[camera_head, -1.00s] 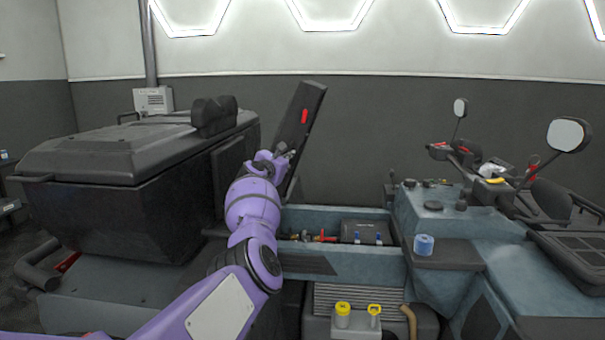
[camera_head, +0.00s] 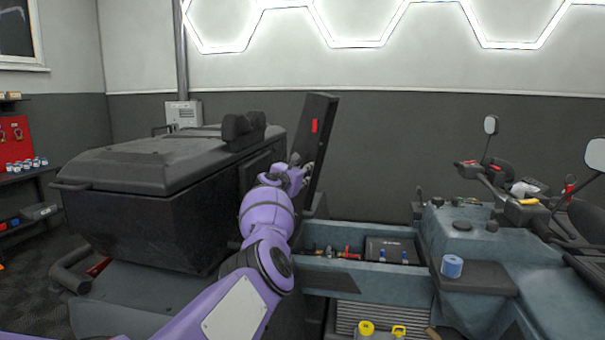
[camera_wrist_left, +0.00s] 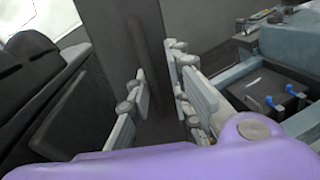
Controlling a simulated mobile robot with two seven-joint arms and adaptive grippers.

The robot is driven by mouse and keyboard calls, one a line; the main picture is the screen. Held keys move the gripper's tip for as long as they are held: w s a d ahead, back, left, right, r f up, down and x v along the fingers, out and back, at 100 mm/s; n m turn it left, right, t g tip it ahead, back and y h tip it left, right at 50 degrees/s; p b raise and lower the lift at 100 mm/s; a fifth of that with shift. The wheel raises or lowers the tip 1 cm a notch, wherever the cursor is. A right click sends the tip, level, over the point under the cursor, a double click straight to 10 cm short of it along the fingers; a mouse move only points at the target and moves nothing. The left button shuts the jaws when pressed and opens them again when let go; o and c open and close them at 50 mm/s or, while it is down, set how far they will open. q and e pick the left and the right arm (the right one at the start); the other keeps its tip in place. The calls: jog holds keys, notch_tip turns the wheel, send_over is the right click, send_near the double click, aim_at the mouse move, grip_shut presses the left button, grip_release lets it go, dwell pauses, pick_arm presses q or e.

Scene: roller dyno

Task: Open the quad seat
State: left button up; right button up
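The quad seat (camera_head: 322,143) is a dark slab standing raised, close to upright, with a red patch on its underside. It also shows in the left wrist view (camera_wrist_left: 133,45). The storage bay (camera_head: 352,279) below it is uncovered. My left gripper (camera_head: 302,167) is at the seat's left side in the head view. In the left wrist view, its grey fingers (camera_wrist_left: 163,103) are spread apart, with the dark seat between or just beyond them. I cannot tell whether they touch it. My right gripper is not in view.
A large black cargo box (camera_head: 160,190) stands behind the seat, close to my left arm. The bay holds a black case (camera_head: 392,250) and small fittings. A blue roll (camera_head: 451,266) sits to the right. Handlebars and mirrors (camera_head: 491,125) stand farther right.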

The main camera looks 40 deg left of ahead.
pick_arm(q)
jog(key=shift+d, duration=0.1)
jog(key=v, duration=1.2)
dwell(0.8)
